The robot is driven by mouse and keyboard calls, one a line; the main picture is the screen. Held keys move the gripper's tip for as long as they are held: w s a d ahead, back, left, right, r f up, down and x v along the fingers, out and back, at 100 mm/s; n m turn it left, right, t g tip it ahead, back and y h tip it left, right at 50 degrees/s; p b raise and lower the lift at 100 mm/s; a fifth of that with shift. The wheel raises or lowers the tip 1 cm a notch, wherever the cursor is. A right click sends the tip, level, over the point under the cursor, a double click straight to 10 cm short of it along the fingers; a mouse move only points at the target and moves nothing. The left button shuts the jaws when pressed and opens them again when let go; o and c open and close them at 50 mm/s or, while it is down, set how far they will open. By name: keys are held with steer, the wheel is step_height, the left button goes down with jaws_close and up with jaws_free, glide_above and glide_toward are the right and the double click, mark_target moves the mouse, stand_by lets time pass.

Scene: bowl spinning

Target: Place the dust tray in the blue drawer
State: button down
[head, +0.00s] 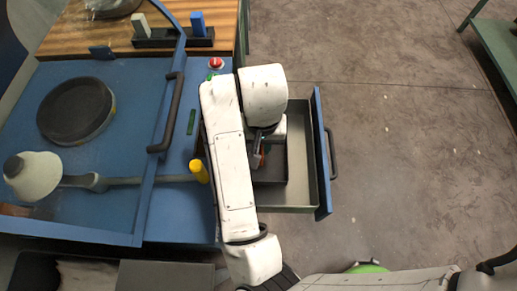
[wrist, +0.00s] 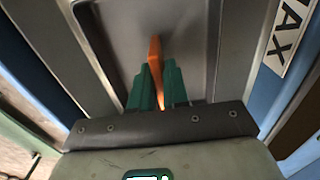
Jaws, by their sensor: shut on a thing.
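The blue drawer (head: 322,150) is pulled out to the right of the blue cabinet, with its grey inside open to view. A dark grey dust tray (head: 270,176) shows within the drawer's outline, partly hidden by my arm. My gripper (head: 260,156) is over the tray, mostly covered by my arm in the head view. In the wrist view, the green fingers of my gripper (wrist: 158,88) are shut on an upright orange piece (wrist: 154,50), which seems to belong to the tray. The tray's grey floor (wrist: 195,40) lies behind it. I cannot tell whether the tray rests on the drawer bottom.
The blue cabinet top (head: 120,120) at left carries a dark round plate (head: 76,110), a pale knobbed object (head: 33,176) and a black handle (head: 173,112). A red button (head: 215,63) and a yellow knob (head: 199,171) stand near my arm. The floor (head: 410,130) at right is clear.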

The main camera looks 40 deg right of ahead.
steer(key=shift+w+f, duration=0.65)
steer(key=shift+f, duration=1.5)
steer(key=shift+f+b, duration=0.15)
steer(key=shift+b, duration=0.15)
steer(key=c, duration=1.1)
jaws_free()
step_height(320, 180, up, 12)
steer(key=p, duration=0.3)
